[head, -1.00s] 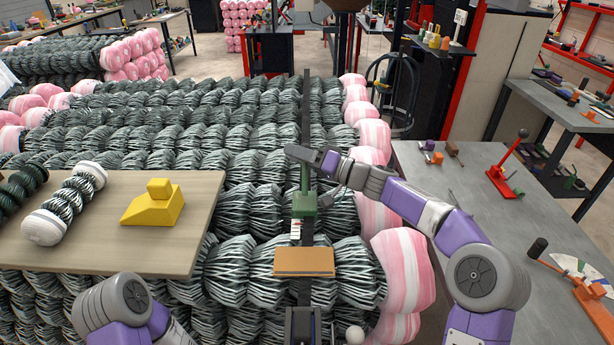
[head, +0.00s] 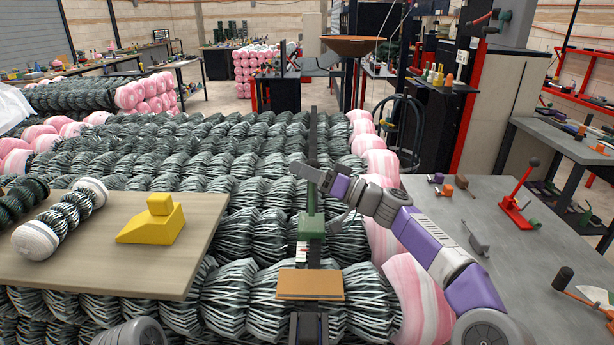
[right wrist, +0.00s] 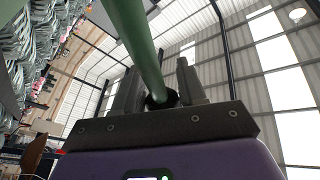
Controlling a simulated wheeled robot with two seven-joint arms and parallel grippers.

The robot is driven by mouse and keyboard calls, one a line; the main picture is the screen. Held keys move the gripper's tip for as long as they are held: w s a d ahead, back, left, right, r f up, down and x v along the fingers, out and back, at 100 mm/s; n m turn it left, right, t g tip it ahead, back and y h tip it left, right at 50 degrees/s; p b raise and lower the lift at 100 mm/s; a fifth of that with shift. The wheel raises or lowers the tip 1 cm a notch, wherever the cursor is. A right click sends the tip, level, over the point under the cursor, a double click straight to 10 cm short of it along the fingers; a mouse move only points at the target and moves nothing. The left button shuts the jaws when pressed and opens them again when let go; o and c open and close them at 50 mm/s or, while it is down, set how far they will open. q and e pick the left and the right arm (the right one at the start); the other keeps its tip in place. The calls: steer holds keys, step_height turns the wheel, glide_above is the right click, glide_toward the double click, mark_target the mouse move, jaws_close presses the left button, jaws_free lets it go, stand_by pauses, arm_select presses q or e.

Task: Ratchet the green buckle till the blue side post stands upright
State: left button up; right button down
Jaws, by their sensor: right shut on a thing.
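The green buckle (head: 311,226) sits on a dark upright strap in the middle of the head view, with its green lever rising from it. My right gripper (head: 316,188) comes in from the right, above the buckle. It is shut on the green lever (right wrist: 140,40), which passes between its fingers in the right wrist view. I cannot make out the blue side post clearly in either view. Of my left arm only a rounded grey link shows at the bottom left; its gripper is out of view.
Stacked dark-and-white rolls (head: 245,245) with pink ends fill the middle. An orange-brown block (head: 310,286) lies below the buckle. A wooden board (head: 60,260) with a yellow block (head: 153,222) is at left. A grey bench (head: 500,245) with tools stands at right.

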steer(key=c, duration=0.8)
jaws_free()
steer(key=shift+o, duration=0.2)
steer(key=shift+d, duration=0.15)
steer(key=v, duration=0.7)
steer(key=shift+s+b, duration=0.15)
steer(key=shift+b, duration=0.3)
steer(key=shift+d, duration=0.15)
